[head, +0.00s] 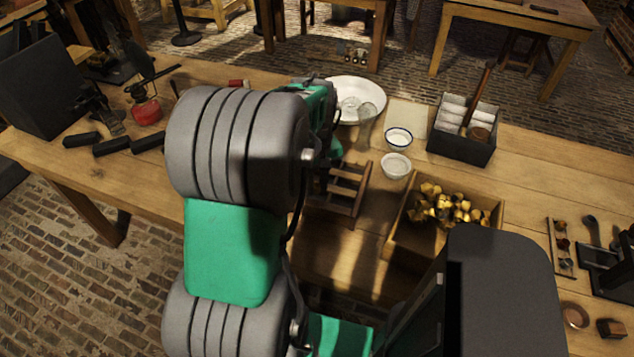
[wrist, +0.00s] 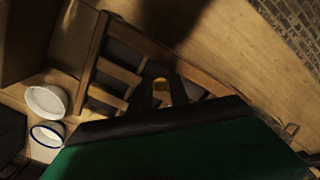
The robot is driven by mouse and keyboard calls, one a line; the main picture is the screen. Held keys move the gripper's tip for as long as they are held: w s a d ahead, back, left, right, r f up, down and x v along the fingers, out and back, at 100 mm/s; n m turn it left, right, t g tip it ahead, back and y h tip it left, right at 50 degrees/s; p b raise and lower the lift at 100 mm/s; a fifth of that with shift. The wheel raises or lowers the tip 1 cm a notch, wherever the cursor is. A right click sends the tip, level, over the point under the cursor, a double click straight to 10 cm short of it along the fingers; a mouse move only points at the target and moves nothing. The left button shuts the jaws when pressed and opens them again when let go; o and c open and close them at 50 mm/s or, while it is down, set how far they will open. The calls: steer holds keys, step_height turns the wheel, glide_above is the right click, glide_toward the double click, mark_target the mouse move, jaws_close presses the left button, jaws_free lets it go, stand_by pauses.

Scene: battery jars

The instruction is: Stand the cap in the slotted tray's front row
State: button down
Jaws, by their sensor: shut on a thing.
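The slotted tray (head: 347,188) is a wooden frame with crossbars, partly behind my arm in the head view. In the wrist view its slats and side rail (wrist: 95,52) spread across the middle. My gripper (wrist: 163,92) shows as two dark fingers over the tray. It is shut on the cap (wrist: 161,84), a small yellowish, brass-like round piece at the fingertips. I cannot tell whether the cap touches the tray. The head view hides the fingertips and the cap behind my arm.
A box of brass pieces (head: 398,232) stands right of the tray. A white bowl (head: 395,166), a blue-rimmed bowl (head: 398,138), a glass jar (head: 365,124) and a white plate (head: 371,92) stand behind. A dark crate (head: 461,150) holds white rolls. Bare tabletop shows in the wrist view.

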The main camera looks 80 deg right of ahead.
steer(key=shift+f+b, duration=0.3)
steer(key=shift+f, duration=0.2)
steer(key=c, duration=1.2)
jaws_free()
steer(key=shift+c, duration=0.2)
